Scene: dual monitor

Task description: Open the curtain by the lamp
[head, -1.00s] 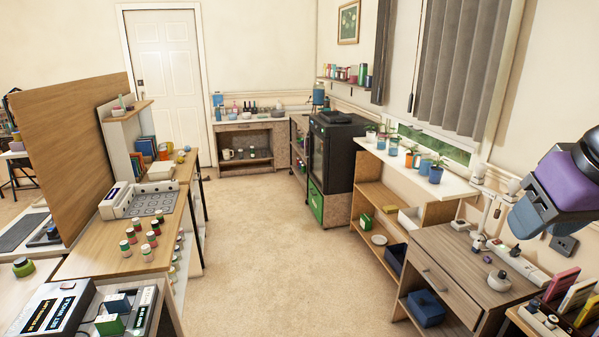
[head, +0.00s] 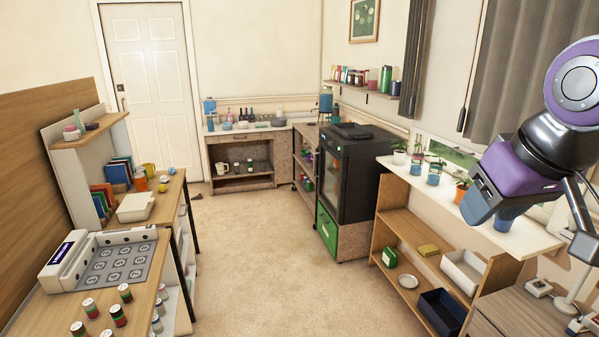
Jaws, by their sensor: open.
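A wide grey pleated curtain (head: 525,70) hangs over the window at the upper right, drawn across most of it. A narrower dark grey curtain (head: 415,60) hangs at the window's left side, with bare wall or frame between them. A pale desk lamp (head: 568,290) stands on the wooden cabinet at the lower right; its upper part is largely hidden by my arm. My gripper (head: 480,203) is open and empty, in front of and below the wide curtain, apart from it. It covers part of the sill.
A white shelf top (head: 475,208) with several potted plants (head: 436,172) runs below the window. A black oven-like cabinet (head: 350,185) stands left of it. A long counter (head: 105,290) with jars is on the left. The carpet (head: 260,270) between is clear.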

